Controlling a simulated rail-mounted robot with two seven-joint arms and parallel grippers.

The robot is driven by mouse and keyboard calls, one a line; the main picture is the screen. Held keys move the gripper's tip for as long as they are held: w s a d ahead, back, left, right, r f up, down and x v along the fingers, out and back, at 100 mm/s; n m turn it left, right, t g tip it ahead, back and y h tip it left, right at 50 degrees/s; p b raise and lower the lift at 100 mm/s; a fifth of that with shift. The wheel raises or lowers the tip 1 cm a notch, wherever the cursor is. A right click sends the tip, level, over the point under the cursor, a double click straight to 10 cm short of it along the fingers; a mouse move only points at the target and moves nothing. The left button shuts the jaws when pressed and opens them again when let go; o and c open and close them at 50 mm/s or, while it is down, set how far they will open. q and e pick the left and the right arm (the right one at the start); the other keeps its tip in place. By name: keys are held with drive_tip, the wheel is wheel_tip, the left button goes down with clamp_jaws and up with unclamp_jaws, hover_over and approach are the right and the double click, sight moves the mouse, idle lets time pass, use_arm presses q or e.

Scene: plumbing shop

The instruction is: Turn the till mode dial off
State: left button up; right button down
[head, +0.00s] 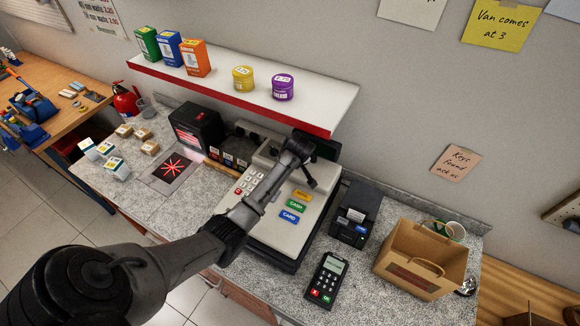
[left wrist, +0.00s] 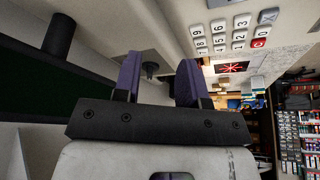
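The till (head: 262,225) stands on the counter, with a white keypad (head: 252,181) and yellow, green and blue keys on its sloping top. My left arm reaches across it, and its gripper is over the upper part of the till near the dark screen (head: 325,147). In the left wrist view my left gripper (left wrist: 160,62) is open, its two purple-grey fingers apart. A small dark knob, seemingly the mode dial (left wrist: 150,70), shows in the gap between them; I cannot tell whether they touch it. Its setting is unreadable. My right gripper is out of view.
A red-edged shelf (head: 240,95) with boxes and tins overhangs behind. A dark scanner unit (head: 197,128) and small boxes are to the left.

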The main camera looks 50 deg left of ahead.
use_arm(q)
drive_tip(key=shift+d, duration=0.1)
idle(0.6)
